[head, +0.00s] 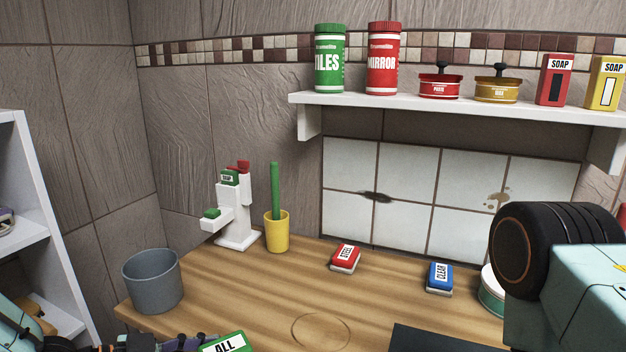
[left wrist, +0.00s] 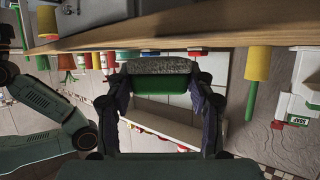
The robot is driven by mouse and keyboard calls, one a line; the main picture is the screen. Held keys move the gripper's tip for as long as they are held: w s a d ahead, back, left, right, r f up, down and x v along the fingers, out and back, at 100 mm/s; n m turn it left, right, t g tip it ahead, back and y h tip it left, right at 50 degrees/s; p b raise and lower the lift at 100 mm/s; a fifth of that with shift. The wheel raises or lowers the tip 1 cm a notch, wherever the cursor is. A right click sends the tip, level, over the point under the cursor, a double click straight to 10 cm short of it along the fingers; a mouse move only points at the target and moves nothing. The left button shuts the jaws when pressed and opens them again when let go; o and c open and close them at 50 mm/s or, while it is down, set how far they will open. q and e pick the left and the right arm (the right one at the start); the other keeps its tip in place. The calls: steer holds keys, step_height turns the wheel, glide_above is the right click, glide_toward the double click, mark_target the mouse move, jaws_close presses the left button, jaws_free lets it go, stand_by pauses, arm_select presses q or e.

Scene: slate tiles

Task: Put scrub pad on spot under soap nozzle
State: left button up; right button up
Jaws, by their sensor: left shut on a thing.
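A green scrub pad with a grey rough side (left wrist: 160,67) is gripped between the two fingers of my left gripper (left wrist: 160,84) in the left wrist view. In the head view the pad (head: 225,343), lettered "ALL", shows at the bottom edge, with my left gripper (head: 182,342) beside it, partly cut off. A white soap dispenser (head: 236,225) with green and red tops stands at the back left of the counter; it also shows in the left wrist view (left wrist: 296,108). A thin circle (head: 320,331) is marked on the wood, apart from the dispenser. My right gripper is not seen.
A yellow cup with a green handle (head: 277,232) stands right of the dispenser, a grey bucket (head: 153,281) front left of it. A red pad (head: 345,258) and blue pad (head: 439,277) lie near the tiles. A shelf (head: 450,105) hangs above. My right arm blocks the right side.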

arm_select(q)
steer(key=shift+n+y, duration=0.3)
steer(key=shift+n, duration=0.1)
steer(key=shift+s+a+r, duration=0.25)
steer(key=shift+s, duration=0.35)
steer(key=shift+s+a+r, duration=0.2)
steer(key=shift+s+r, duration=0.05)
steer(key=shift+s, duration=0.4)
steer(key=shift+s+a+r, duration=0.25)
steer(key=shift+s, duration=0.35)
steer(key=shift+t, duration=0.4)
